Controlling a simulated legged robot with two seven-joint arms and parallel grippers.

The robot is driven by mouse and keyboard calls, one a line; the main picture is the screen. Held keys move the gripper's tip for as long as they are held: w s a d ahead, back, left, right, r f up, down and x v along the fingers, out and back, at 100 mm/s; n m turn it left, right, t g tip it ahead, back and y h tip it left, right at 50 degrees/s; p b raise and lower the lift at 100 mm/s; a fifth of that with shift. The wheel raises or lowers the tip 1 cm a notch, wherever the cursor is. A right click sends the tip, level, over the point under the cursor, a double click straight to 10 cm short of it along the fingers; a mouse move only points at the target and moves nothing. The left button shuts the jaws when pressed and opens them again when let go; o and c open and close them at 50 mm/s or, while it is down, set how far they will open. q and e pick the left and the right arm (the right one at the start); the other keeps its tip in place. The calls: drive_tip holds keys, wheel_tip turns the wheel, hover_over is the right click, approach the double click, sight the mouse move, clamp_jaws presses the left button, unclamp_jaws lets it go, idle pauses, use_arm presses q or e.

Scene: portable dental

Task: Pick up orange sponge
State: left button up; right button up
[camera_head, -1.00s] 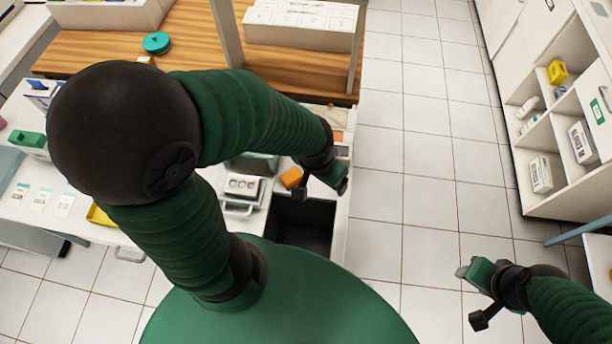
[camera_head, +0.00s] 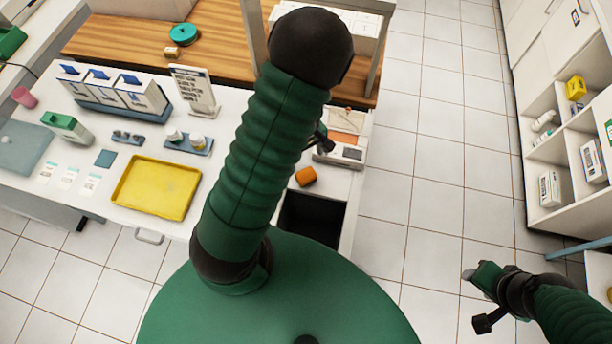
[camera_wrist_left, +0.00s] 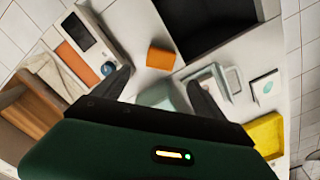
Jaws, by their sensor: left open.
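The orange sponge (camera_head: 306,176) lies on the white counter, just behind the dark open bin in the head view. In the left wrist view the sponge (camera_wrist_left: 160,58) is upper centre, beyond and between the fingertips. In the head view my left arm hides most of that gripper; only a dark part shows behind the sponge. My right gripper (camera_head: 479,290) is over the floor at the lower right, far from the sponge; its finger gap is unclear.
The dark bin recess (camera_head: 312,218) is in front of the sponge. A yellow tray (camera_head: 157,187), boxes and a sign stand on the left counter. In the wrist view a clear container (camera_wrist_left: 160,96) lies near the fingers. Floor on the right is clear.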

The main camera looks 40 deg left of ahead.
sight(307, 175)
use_arm(q)
wheel_tip(307, 175, down, 6)
drive_tip(key=shift+r+b, duration=0.15)
drive_tip(key=shift+b, duration=0.15)
drive_tip(key=f, duration=0.2)
drive_tip(key=d+f, duration=0.1)
drive_tip(key=f, duration=0.1)
drive_tip(key=shift+s+f, duration=0.2)
drive_tip(key=shift+f, duration=0.45)
drive_tip(key=shift+w, duration=0.15)
drive_tip(key=c, duration=1.6)
drive_tip(key=shift+r, duration=0.1)
